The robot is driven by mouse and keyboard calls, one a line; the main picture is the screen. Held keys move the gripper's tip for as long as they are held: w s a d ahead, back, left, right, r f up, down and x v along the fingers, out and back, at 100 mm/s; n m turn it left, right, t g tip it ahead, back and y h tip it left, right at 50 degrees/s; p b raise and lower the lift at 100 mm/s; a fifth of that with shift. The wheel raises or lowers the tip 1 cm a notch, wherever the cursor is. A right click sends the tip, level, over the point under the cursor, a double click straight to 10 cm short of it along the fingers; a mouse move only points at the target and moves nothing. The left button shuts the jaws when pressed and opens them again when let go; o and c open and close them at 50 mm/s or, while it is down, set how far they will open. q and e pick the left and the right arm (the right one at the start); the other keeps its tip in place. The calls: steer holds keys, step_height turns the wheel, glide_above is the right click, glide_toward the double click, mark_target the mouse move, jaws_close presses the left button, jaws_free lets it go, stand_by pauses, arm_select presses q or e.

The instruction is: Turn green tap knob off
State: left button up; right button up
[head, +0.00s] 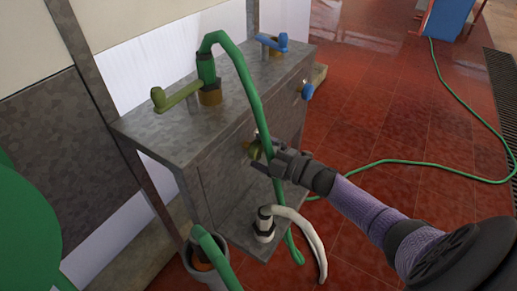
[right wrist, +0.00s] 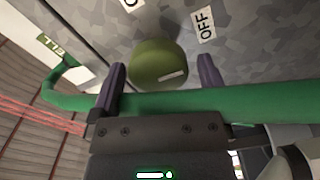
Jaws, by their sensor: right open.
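The round olive-green tap knob (head: 254,150) is on the front of the grey metal box (head: 215,180). In the right wrist view the knob (right wrist: 158,62) carries a small white label, and an "OFF" label (right wrist: 204,25) is on the panel beside it. My right gripper (head: 268,158) is at the knob with its fingers open. In the right wrist view its two fingers (right wrist: 160,76) stand to either side of the knob's near edge, with no clear contact. A green hose (right wrist: 170,103) crosses between the fingers and the gripper body. My left gripper is not in view.
The green hose (head: 243,78) arches from the box top and hangs in front of it. A green lever (head: 176,97), a blue lever (head: 272,43) and a blue knob (head: 307,91) are on the box. A white hose (head: 305,228) is below. Red tiled floor (head: 400,120) lies right.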

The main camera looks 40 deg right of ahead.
arm_select(q)
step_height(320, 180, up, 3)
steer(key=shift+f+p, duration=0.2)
steer(key=shift+p, duration=0.9)
arm_select(e)
steer(key=v, duration=0.8)
steer(key=shift+s+d, duration=0.2)
steer(key=shift+s, duration=0.15)
